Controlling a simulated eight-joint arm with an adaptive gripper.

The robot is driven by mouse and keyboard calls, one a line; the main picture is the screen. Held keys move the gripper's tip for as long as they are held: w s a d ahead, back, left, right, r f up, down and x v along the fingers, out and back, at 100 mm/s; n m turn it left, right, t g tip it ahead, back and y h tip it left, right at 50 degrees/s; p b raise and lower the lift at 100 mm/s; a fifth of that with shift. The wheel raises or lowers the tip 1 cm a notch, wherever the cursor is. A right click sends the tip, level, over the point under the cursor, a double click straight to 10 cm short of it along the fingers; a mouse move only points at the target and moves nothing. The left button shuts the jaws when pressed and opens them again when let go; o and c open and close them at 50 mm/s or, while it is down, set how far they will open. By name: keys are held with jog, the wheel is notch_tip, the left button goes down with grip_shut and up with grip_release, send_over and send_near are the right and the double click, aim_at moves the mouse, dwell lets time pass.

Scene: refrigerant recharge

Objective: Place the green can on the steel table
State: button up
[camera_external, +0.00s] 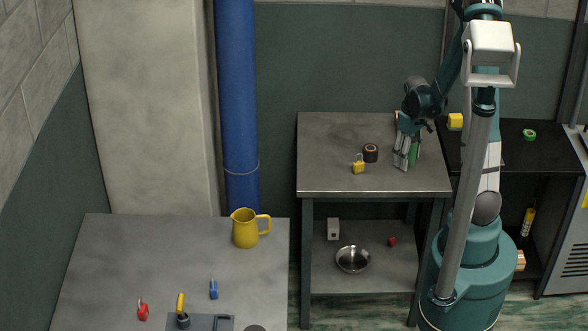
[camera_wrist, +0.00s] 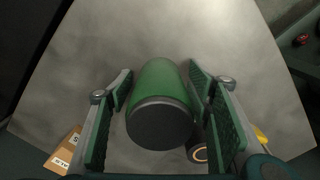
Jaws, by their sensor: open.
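The green can (camera_wrist: 162,82) with a dark end cap is between the two fingers of my gripper (camera_wrist: 160,92) in the wrist view. The fingers are open, with one on each side of the can. Narrow gaps show beside it. The can appears to stand at the steel table (camera_external: 335,140); its grey top (camera_wrist: 225,30) spreads behind the can in the wrist view. In the external view my gripper (camera_external: 406,148) is low over the table's right side, and only a strip of the green can (camera_external: 414,155) shows beside the fingers. Its contact with the table is hidden.
A black tape roll (camera_external: 371,153) and a yellow padlock (camera_external: 358,165) lie left of my gripper on the table. A steel bowl (camera_external: 353,259) sits on the lower shelf. A dark shelf (camera_external: 510,150) with green tape (camera_external: 529,134) stands right. The table's left half is clear.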

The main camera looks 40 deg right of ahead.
jog(key=shift+r, duration=0.15)
jog(key=shift+r+p, duration=1.1)
jog(key=shift+r, duration=4.85)
jog(key=s+a+r+t, duration=0.2)
jog(key=a+r+t, duration=0.1)
jog(key=a+r, duration=0.6)
jog(key=s+a+r+t, duration=0.3)
jog(key=a+r, duration=0.5)
jog(key=a, duration=1)
jog(key=shift+a+r+t, duration=0.3)
jog(key=shift+r+t, duration=0.1)
jog(key=shift+t, duration=0.2)
